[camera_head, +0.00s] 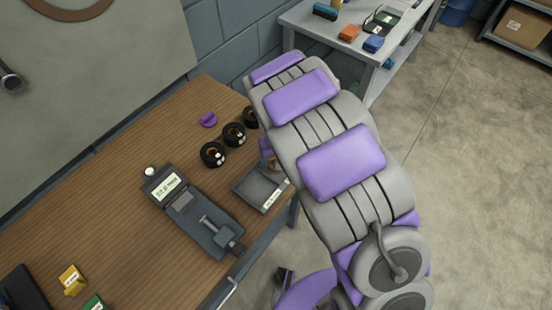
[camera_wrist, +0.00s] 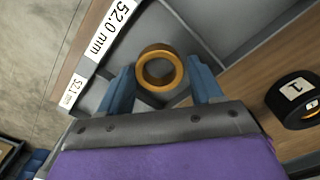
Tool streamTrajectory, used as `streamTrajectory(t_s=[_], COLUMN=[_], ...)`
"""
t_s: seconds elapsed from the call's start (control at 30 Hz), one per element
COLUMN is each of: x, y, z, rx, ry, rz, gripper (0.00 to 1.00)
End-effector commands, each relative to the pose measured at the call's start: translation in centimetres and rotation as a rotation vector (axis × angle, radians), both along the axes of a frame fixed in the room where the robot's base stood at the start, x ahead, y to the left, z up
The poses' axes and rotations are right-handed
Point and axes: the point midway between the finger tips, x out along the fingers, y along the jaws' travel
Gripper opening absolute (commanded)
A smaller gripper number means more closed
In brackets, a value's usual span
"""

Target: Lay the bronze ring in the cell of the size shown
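The bronze ring (camera_wrist: 160,68) shows in the wrist view between the two blue fingers of my gripper (camera_wrist: 160,82). The fingers stand apart, with a narrow gap visible on each side of the ring. The ring is over or in the grey tray (camera_wrist: 205,28); I cannot tell whether it touches the floor. The tray's edge carries a large label (camera_wrist: 110,28) reading 52.0 mm and a smaller one (camera_wrist: 72,93) that seems to read 52.1 mm. In the head view the tray (camera_head: 250,197) is partly behind my arm. A grey measuring device (camera_head: 190,207) has a display reading about 52.0 mm.
Black round holders (camera_head: 212,154) stand in a row behind the tray; one numbered 1 (camera_wrist: 295,98) is right of my gripper in the wrist view. A purple piece (camera_head: 208,120) lies farther back. Yellow (camera_head: 72,280) and green blocks are at front left. The wooden table's left middle is clear.

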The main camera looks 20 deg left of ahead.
Motion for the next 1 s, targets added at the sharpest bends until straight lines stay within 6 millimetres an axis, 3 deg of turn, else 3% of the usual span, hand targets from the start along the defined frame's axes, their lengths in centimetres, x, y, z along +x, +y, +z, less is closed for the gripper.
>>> streamTrajectory(t_s=[0.37, 0.8, 1.0], x=[0.1, 0.1, 0.1], y=[0.0, 0.0, 0.0], z=[1.2, 9.2, 11.9], rx=[0.001, 0.001, 0.001], ry=[-0.002, -0.002, -0.004], rz=[0.0, 0.0, -0.001], gripper=[0.65, 0.65, 0.65])
